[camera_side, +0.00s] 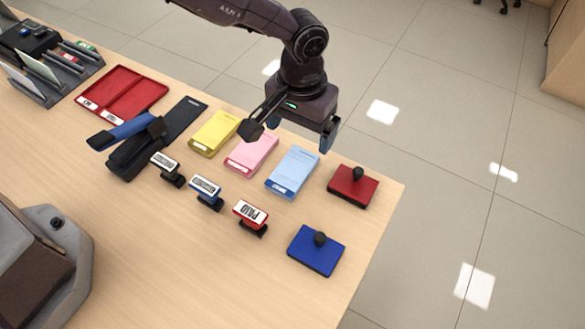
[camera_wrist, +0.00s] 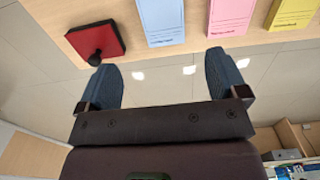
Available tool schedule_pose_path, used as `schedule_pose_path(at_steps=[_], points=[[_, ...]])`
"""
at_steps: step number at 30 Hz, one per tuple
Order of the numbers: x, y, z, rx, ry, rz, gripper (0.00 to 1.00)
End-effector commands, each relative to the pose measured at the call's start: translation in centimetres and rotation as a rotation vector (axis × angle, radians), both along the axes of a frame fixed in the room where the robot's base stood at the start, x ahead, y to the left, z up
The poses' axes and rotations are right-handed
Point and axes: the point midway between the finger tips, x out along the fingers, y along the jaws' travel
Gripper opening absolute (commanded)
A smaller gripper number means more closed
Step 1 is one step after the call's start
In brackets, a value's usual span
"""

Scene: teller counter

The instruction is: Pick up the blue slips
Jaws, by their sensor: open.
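The blue slips (camera_side: 293,173) are a light blue pad lying flat on the counter, between the pink pad and the red ink pad. In the wrist view the blue slips (camera_wrist: 162,20) show at the top, partly cut off by the frame edge. My gripper (camera_side: 288,135) is above the far edge of the counter, near the pink and blue pads, with its fingers apart. In the wrist view my gripper (camera_wrist: 163,75) is open with nothing between its fingers, and the blue slips lie beyond the fingertips.
Pink slips (camera_side: 252,154) and yellow slips (camera_side: 214,133) lie left of the blue ones. A red ink pad (camera_side: 347,187) is to the right and a blue ink pad (camera_side: 307,254) nearer. Several stamps, including a red PAID stamp (camera_side: 251,215), stand in front. Bare counter (camera_side: 200,270) lies nearer.

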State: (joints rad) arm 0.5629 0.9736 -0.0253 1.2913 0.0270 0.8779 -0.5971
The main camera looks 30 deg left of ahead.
Motion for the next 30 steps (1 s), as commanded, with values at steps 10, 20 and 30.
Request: schedule_pose_path(at_steps=[10, 20, 30], points=[[0.0, 0.1, -4.3, 0.0, 0.0, -0.001, 0.92], [-0.1, 0.5, -8.6, 0.001, 0.001, -0.002, 0.92], [0.0, 0.5, -9.3, 0.0, -0.001, -0.002, 0.92]])
